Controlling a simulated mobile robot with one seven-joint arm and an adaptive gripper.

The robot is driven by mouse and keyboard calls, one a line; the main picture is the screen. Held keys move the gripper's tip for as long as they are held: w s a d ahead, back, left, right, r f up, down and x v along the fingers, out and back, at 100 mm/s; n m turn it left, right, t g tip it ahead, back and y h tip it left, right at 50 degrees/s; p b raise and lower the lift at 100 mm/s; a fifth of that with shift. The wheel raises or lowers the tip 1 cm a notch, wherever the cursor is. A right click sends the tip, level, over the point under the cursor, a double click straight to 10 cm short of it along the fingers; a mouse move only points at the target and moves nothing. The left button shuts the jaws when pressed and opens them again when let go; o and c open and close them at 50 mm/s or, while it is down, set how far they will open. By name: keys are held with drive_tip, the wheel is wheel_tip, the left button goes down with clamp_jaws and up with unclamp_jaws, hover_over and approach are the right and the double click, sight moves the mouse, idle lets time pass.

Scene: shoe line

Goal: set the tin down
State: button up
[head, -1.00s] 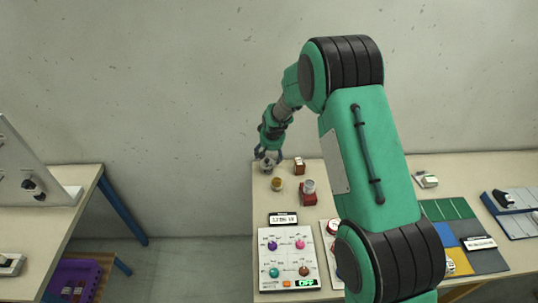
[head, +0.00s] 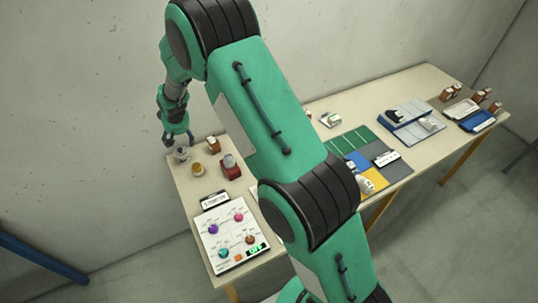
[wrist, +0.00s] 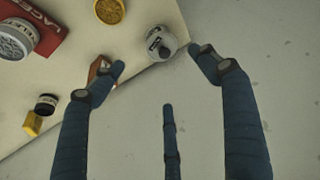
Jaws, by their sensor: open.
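A grey-white tin (head: 181,154) with a dark label stands on the table (head: 182,187) near its far left corner. In the wrist view the tin (wrist: 162,42) is close to the table's edge, beyond my fingertips. My gripper (head: 177,138) is open and empty, just above the tin and apart from it. In the wrist view my gripper (wrist: 157,60) has its fingers spread with nothing between them. The tin's underside is hidden.
A brown item (head: 213,145) stands behind. A white panel with coloured knobs (head: 230,232) lies nearer. Beyond the table edge is open floor.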

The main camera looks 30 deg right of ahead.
drive_tip(key=s+d+r+m, duration=0.1)
drive_tip(key=s+d+r, duration=0.4)
drive_tip(key=s+r, duration=0.8)
drive_tip(key=s+d+r, duration=0.4)
drive_tip(key=s+r, duration=0.4)
drive_tip(key=r, duration=0.8)
drive_tip(key=s+d+r, duration=0.2)
drive_tip(key=s, duration=0.9)
drive_tip(key=s+d+r+m, duration=0.1)
drive_tip(key=s+d+r, duration=0.1)
drive_tip(key=s, duration=0.9)
drive_tip(key=s+d+r+t, duration=0.1)
drive_tip(key=s+d+r, duration=0.1)
drive_tip(key=s, duration=0.9)
drive_tip(key=shift+s+d+r+h, duration=0.2)
drive_tip(key=shift+s+r+h, duration=0.1)
drive_tip(key=shift+r, duration=0.05)
wheel_tip(320, 180, down, 6)
drive_tip(key=b, duration=0.6)
drive_tip(key=shift+f, duration=0.15)
